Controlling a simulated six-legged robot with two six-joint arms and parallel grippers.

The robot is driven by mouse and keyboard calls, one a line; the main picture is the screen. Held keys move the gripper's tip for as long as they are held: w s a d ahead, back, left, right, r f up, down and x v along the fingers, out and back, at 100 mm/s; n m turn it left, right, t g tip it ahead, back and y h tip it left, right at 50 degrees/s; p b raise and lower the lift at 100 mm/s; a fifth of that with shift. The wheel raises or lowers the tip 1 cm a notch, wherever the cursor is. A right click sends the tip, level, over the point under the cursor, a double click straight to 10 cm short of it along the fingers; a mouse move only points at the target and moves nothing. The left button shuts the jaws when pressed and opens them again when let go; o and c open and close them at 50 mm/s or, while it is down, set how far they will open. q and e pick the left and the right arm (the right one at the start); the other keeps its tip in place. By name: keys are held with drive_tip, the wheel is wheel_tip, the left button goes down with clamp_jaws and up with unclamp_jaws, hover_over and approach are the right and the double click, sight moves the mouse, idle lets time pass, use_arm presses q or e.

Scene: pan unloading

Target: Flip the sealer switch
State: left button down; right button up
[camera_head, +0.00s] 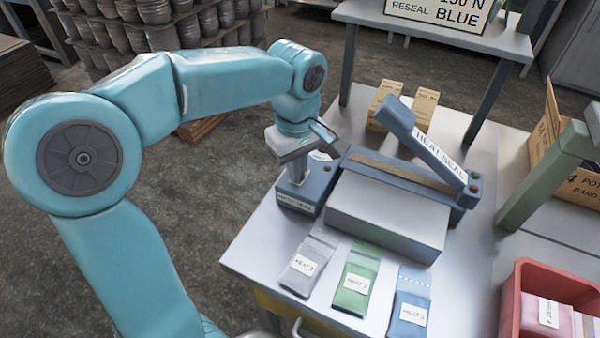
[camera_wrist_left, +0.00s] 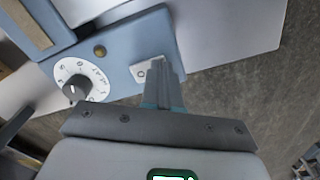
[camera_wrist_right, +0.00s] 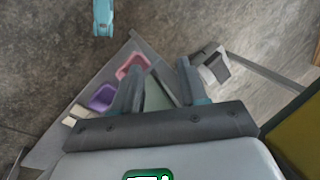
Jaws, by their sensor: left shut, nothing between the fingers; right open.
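The blue heat sealer (camera_head: 395,180) stands on the white table, its HEAT SEAL arm (camera_head: 425,140) raised. Its control box (camera_head: 318,180) is at the left end. My left gripper (camera_head: 297,182) points down over this box, shut and empty. In the left wrist view the shut fingers (camera_wrist_left: 162,66) are beside a small white switch plate (camera_wrist_left: 140,72) and cover part of it. The switch's position and any contact cannot be told. A numbered dial (camera_wrist_left: 78,82) and a brass knob (camera_wrist_left: 100,51) are left of the plate. My right gripper (camera_wrist_right: 160,76) is open and empty, away from the sealer.
Grey (camera_head: 305,266), green (camera_head: 355,285) and blue (camera_head: 410,300) pouches lie before the sealer on the table (camera_head: 255,240). Cardboard packets (camera_head: 425,110) stand behind it. A red bin (camera_head: 510,300) is at right.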

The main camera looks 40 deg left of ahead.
use_arm(q)
drive_tip(key=shift+r+p, duration=0.45)
drive_tip(key=shift+p, duration=0.05)
wheel_tip(320, 180, up, 6)
drive_tip(key=p, duration=0.5)
drive_tip(key=shift+s, duration=0.1)
